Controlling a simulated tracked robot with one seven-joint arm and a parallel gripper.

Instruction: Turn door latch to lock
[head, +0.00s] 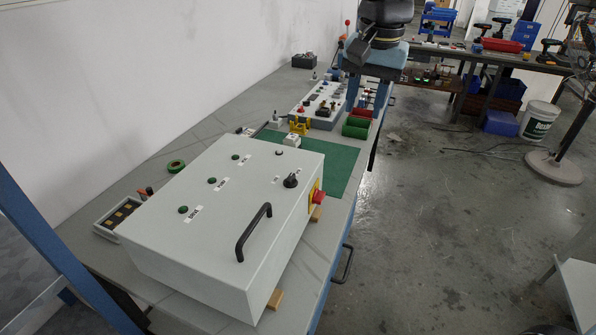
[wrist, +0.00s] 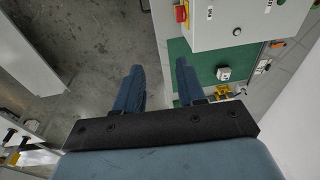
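The door latch appears to be the black knob (head: 291,180) on the lid of a light grey control box (head: 225,225), near the lid's right edge. A black bar handle (head: 253,232) is on the same lid. In the wrist view part of the box (wrist: 250,15) shows at the upper right, and I cannot make out the latch there. My gripper (head: 368,102) is beyond the box at the back of the bench, apart from it. In the wrist view my gripper's (wrist: 158,85) two blue fingers are spread with nothing between them.
A red stop button (head: 319,197) on a yellow plate juts from the box's right side. A green mat (head: 340,170), a white switch box (head: 291,140), yellow parts (head: 298,126) and a grey button panel (head: 318,105) lie beyond.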

